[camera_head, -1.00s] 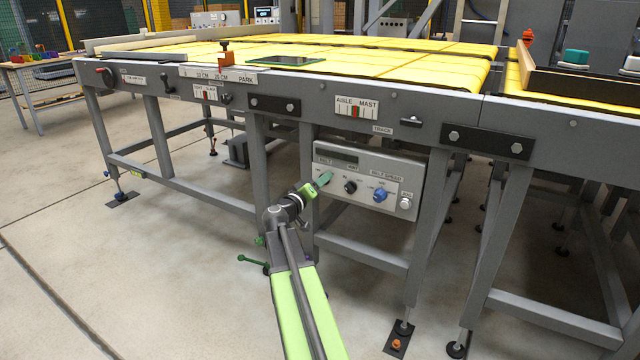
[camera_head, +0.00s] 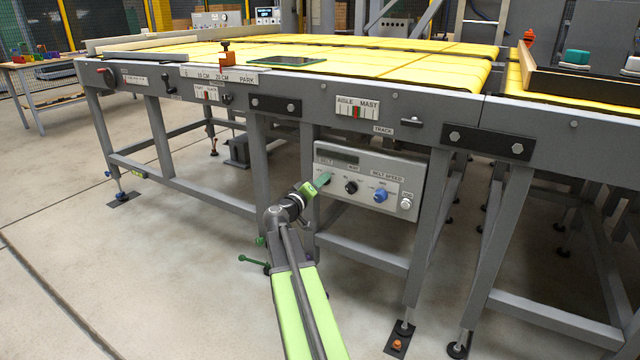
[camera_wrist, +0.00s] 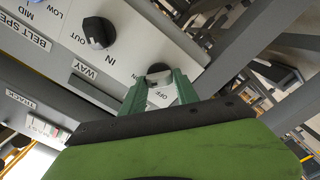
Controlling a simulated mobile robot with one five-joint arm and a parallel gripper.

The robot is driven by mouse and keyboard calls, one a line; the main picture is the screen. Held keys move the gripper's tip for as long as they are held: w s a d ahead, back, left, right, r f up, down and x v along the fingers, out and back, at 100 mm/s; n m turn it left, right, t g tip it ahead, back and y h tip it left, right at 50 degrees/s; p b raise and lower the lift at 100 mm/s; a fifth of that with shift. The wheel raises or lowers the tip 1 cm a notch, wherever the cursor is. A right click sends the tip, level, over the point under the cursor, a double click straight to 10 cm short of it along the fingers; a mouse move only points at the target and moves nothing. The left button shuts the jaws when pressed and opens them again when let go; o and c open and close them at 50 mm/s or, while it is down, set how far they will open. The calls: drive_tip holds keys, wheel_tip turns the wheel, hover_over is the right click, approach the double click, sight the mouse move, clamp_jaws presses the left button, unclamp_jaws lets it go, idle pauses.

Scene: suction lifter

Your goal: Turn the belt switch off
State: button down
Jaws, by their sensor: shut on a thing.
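The grey control panel (camera_head: 368,176) hangs under the conveyor's side rail. The belt switch is the knob at the panel's left end, under the BELT label. In the head view my gripper (camera_head: 325,178) covers it. In the wrist view the dark belt switch knob (camera_wrist: 158,74) sits between the two green fingers of my gripper (camera_wrist: 159,83). The fingers are shut on it, one on each side. An OFF label shows between the fingers below the knob. The knob's exact pointer direction is hard to read.
A black WAY knob (camera_head: 350,187), also in the wrist view (camera_wrist: 98,32), sits beside the switch. A blue belt speed knob (camera_head: 380,195) and a pale button (camera_head: 405,203) are farther right. Table legs (camera_head: 258,185) flank the panel. The floor in front is clear.

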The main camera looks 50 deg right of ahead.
drive_tip(key=shift+a+f+n, duration=0.1)
drive_tip(key=shift+f+n, duration=0.05)
drive_tip(key=shift+n, duration=3.95)
drive_tip(key=shift+f+n, duration=0.1)
drive_tip(key=shift+n, duration=4.3)
drive_tip(key=c, duration=1)
unclamp_jaws()
drive_tip(key=shift+o, duration=0.2)
